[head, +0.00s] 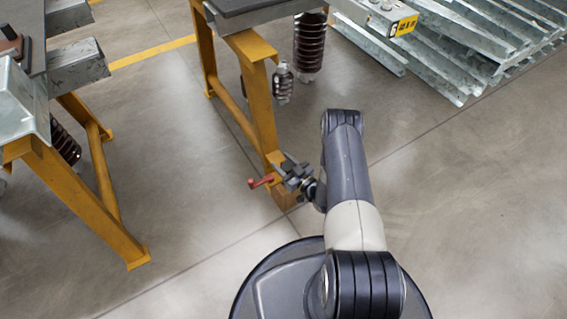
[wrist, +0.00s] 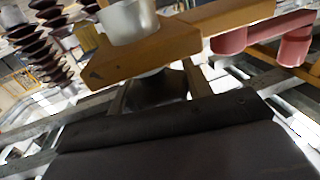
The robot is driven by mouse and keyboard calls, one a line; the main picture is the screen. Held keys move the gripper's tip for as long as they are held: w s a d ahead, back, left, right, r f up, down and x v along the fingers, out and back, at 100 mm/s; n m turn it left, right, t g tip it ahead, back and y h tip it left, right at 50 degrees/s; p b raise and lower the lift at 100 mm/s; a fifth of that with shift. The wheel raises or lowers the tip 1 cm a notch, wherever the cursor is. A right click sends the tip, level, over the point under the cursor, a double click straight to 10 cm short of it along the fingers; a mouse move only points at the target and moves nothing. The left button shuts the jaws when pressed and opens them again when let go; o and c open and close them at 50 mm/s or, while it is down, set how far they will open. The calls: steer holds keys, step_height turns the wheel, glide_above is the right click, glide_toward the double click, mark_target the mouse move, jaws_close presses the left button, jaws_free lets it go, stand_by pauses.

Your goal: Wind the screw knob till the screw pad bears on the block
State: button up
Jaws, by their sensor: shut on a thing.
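In the head view my gripper (head: 292,176) is low, beside the foot of a yellow trestle leg. It is shut on a small part, likely the screw knob, which the fingers mostly hide. A red handle (head: 262,181) sticks out to the left of my gripper. The red handle shows at the right (wrist: 262,40). I cannot make out the pad's contact with the block.
The yellow trestle (head: 262,105) carries a dark top above my gripper. Brown ribbed insulators (head: 310,45) stand behind it. Another yellow trestle (head: 75,185) stands at left. Galvanised steel sections (head: 455,55) lie at the upper right. The floor at right is clear.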

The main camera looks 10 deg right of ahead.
steer(key=c, duration=0.3)
steer(key=shift+m+h, duration=0.3)
steer(key=shift+h, duration=0.2)
steer(key=m+t+h, duration=0.1)
steer(key=h, duration=0.1)
steer(key=m+h, duration=0.2)
steer(key=shift+d+f+t+b, duration=0.1)
steer(key=shift+d+t+b, duration=0.05)
steer(key=shift+t+b, duration=0.25)
steer(key=shift+w+d+m+h+b, duration=0.15)
steer(key=shift+m+h, duration=0.45)
steer(key=shift+h, duration=0.45)
steer(key=shift+s+d+m+h+b, duration=0.15)
steer(key=shift+m+h, duration=0.45)
steer(key=shift+h, duration=0.45)
steer(key=shift+w+h, duration=0.1)
steer(key=shift+h, duration=0.2)
steer(key=o, duration=1)
steer(key=shift+c, duration=0.2)
